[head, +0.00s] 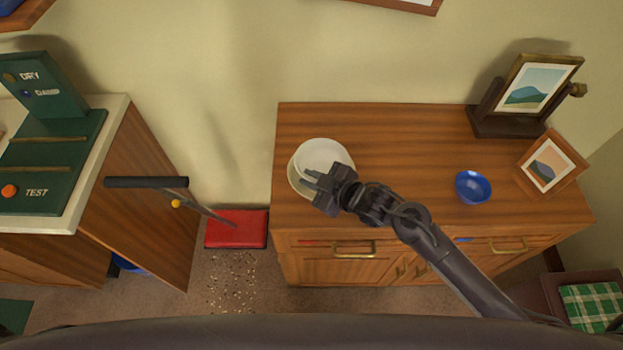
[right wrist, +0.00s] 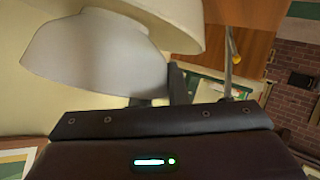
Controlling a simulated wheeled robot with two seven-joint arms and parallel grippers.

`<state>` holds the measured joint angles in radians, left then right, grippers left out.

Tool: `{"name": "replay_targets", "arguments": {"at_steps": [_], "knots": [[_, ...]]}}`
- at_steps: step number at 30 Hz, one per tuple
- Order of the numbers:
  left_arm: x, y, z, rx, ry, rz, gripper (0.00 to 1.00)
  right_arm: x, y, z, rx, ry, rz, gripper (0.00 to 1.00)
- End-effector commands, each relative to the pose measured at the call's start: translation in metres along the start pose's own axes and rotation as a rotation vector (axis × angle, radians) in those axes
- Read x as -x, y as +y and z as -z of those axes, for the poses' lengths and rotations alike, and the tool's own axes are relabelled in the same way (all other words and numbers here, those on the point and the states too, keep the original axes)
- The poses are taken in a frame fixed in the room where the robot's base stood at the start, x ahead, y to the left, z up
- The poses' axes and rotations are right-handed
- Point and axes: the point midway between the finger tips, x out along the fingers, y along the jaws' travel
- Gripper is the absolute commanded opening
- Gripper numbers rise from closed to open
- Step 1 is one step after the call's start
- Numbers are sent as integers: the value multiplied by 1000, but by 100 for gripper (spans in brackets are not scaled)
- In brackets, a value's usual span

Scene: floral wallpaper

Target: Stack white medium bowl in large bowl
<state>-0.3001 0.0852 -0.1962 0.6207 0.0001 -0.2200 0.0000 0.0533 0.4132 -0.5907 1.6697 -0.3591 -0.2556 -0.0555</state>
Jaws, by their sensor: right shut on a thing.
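The white medium bowl (head: 323,153) is at the left of the wooden sideboard. It overlaps a cream large bowl (head: 296,184), whose rim shows at its lower left. My right gripper (head: 314,181) is shut on the white bowl's near side. In the right wrist view the white bowl (right wrist: 90,62) lies against a dark finger, and the cream bowl (right wrist: 178,22) is close by, overlapping it in the picture. I cannot tell whether the two bowls touch or how deep one sits in the other. My left gripper is not in view.
A small blue bowl (head: 473,187) and two picture frames (head: 530,90) (head: 546,163) stand at the sideboard's (head: 420,135) right. Its middle is clear behind my arm. A long-handled red dustpan (head: 237,230) stands on the floor to the left, by scattered debris.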

Motion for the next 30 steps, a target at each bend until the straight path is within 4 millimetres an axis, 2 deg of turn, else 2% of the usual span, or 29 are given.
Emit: {"name": "replay_targets", "arguments": {"at_steps": [3, 26, 27, 30], "knots": [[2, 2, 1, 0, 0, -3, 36, -5, -3, -8, 1, 2, -2, 0], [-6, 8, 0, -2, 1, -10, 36, -10, -7, -19, 2, 3, -3, 0], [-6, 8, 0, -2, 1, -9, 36, -10, -8, -19, 1, 1, -1, 16], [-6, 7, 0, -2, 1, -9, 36, -10, -8, -19, 1, 1, -1, 29]]}}
